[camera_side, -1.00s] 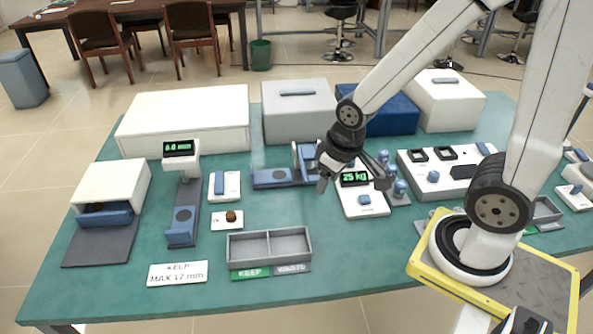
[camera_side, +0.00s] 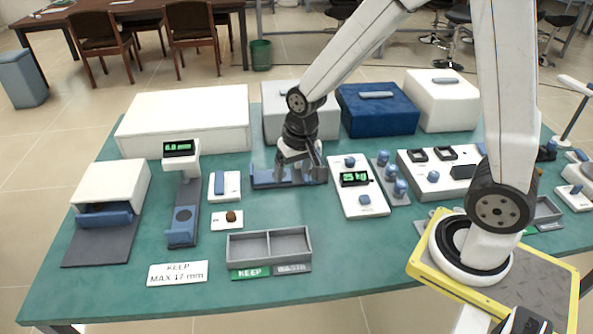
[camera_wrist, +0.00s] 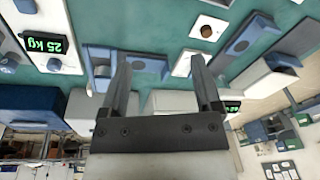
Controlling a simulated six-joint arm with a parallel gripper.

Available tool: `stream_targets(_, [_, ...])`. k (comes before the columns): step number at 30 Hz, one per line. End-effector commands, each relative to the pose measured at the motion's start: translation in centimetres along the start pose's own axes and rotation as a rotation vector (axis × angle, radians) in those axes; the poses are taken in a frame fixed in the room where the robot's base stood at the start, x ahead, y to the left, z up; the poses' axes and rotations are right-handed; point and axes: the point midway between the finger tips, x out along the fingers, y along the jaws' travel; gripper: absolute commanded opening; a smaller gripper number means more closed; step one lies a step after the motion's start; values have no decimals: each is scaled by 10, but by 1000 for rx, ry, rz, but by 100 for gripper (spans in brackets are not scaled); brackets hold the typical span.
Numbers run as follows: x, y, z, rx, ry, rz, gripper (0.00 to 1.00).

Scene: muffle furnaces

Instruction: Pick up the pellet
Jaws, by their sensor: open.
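The pellet (camera_side: 231,216) is a small brown lump on a small white plate (camera_side: 221,224), left of the table's middle. The pellet also shows in the wrist view (camera_wrist: 206,31), near the top, beyond my fingers. My gripper (camera_side: 298,168) is open and empty. It is behind and to the right of the pellet, over or near a blue-grey device (camera_side: 262,176), and well apart from the pellet. In the wrist view my gripper's two fingers (camera_wrist: 160,82) stand wide apart with nothing between them.
A two-part grey tray (camera_side: 290,243) labelled KEEP and WASTE stands in front of the pellet. A gauge (camera_side: 185,205) reading 6.0 mm stands left. A sign (camera_side: 178,273) says KEEP MAX 17 mm. A 25 kg panel (camera_side: 358,190) stands right. Large boxes (camera_side: 190,118) line the back.

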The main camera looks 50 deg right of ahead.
Motion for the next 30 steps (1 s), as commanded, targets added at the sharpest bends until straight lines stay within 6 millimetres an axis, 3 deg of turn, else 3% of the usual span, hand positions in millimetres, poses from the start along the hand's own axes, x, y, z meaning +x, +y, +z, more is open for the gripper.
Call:
stream_targets(6, [27,-28,-40,249,-53,6,81])
stream_targets(15, [73,-64,-82,592,-122,32,81])
stream_targets(24, [120,-93,-107,892,-180,71,81])
stream_targets(30, [134,-101,-112,987,-197,86,81])
